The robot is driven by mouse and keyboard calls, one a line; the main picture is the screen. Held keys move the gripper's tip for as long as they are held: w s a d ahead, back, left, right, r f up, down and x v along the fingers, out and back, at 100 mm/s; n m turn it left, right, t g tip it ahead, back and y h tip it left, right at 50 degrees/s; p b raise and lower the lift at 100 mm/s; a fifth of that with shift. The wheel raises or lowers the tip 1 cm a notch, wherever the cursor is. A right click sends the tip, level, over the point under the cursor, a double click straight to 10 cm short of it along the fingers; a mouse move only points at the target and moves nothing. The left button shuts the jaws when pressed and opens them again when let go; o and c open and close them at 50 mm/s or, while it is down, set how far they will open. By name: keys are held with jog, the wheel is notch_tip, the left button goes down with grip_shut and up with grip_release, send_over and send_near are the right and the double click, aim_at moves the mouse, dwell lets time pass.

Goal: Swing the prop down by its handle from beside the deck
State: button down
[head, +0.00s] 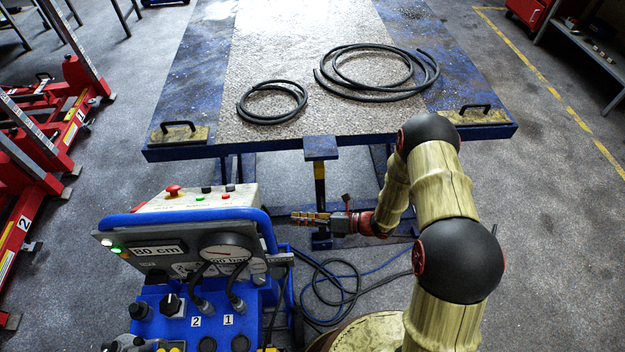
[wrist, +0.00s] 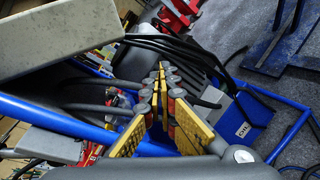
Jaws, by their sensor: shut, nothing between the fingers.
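The deck (head: 300,105) is a raised blue platform with a grey textured middle. The prop appears to be the upright post (head: 320,185) with yellow and black bands, standing under the blue plate (head: 320,148) at the deck's near edge. I cannot clearly make out its handle; a small dark and red part (head: 347,200) shows just right of the post. My gripper (head: 297,217) points left, in front of the post's lower part, near the control cart. Its yellow-padded fingers (wrist: 163,80) are shut and empty in the wrist view. The gripper and arm hide part of the post and what is behind.
The blue control cart (head: 185,285) with its gauge stands close at the left. Loose hoses (head: 335,285) lie on the floor in front. Two hose coils (head: 375,72) rest on the deck. Red jacks (head: 75,100) stand at the far left.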

jog(key=w+d+f+m+t+h, duration=0.4)
jog(key=w+d+m+t, duration=0.45)
jog(key=w+m, duration=0.5)
jog(key=w+a+m+b, duration=0.1)
jog(key=w+a+b, duration=0.2)
jog(key=w+a, duration=0.35)
jog(key=shift+t, duration=0.45)
jog(key=d, duration=0.4)
jog(key=shift+s+d+f+b, duration=0.1)
jog(key=shift+s+f+b, duration=0.1)
jog(key=shift+s+b, duration=0.2)
jog(key=shift+d, duration=0.1)
